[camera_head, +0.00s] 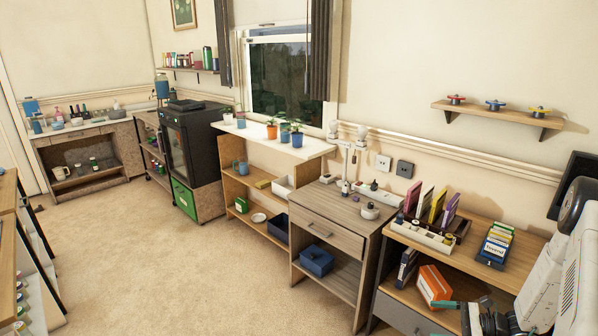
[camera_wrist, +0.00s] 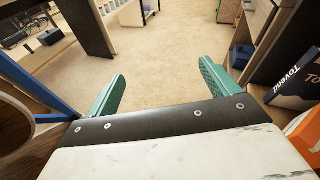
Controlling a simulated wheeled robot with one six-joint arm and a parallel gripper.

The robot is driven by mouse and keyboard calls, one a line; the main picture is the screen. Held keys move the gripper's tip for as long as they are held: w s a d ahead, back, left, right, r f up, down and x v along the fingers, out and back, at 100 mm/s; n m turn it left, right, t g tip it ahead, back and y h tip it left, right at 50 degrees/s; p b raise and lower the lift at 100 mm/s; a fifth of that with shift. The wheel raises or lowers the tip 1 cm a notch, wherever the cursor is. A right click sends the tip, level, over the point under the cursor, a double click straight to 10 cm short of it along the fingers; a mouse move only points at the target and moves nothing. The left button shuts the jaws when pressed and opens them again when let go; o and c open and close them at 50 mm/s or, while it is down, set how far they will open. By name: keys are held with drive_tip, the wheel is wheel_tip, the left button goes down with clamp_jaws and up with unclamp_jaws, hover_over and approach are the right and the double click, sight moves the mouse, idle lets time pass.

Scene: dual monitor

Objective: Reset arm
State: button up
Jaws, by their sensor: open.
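My gripper (camera_wrist: 163,70) shows in the wrist view with its two green fingers spread wide apart. Nothing is between them, only the beige carpet beyond. In the head view, my arm comes in from the right edge, and a green finger and the dark gripper body show low at the right, in front of the wooden desk (camera_head: 480,243). The gripper is close to an orange box (camera_head: 433,285) on the desk's lower shelf. The same orange box is at the right edge of the wrist view (camera_wrist: 306,138). Part of the gripper is cut off by the head view's lower edge.
A dark book (camera_wrist: 292,83) stands just right of my gripper in the wrist view. A blue frame bar (camera_wrist: 38,92) is close on the left. A grey-wood cabinet (camera_head: 330,238) stands left of the desk. Open carpet (camera_head: 180,270) fills the middle of the room.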

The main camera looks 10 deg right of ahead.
drive_tip(key=s+a+r+n+g+h, duration=0.1)
drive_tip(key=s+a+r+n+g, duration=0.25)
drive_tip(key=r, duration=0.45)
drive_tip(key=s+a+r+n+g+h, duration=0.2)
drive_tip(key=a+r+n+g, duration=0.15)
drive_tip(key=r, duration=0.35)
drive_tip(key=s+a+r+n+g+h, duration=0.1)
drive_tip(key=s+a+r+n+g, duration=0.3)
drive_tip(key=r, duration=0.4)
drive_tip(key=s+a+r+n+t+h, duration=0.2)
drive_tip(key=s+a+r+n+h, duration=0.2)
drive_tip(key=s+r, duration=0.4)
drive_tip(key=s+a+r+n+t+h, duration=0.2)
drive_tip(key=s+a+r+n+h, duration=0.3)
drive_tip(key=r, duration=0.6)
drive_tip(key=s+a+n, duration=0.1)
drive_tip(key=s+n, duration=0.1)
drive_tip(key=s, duration=0.1)
drive_tip(key=shift+a+t, duration=0.2)
drive_tip(key=shift+t, duration=0.1)
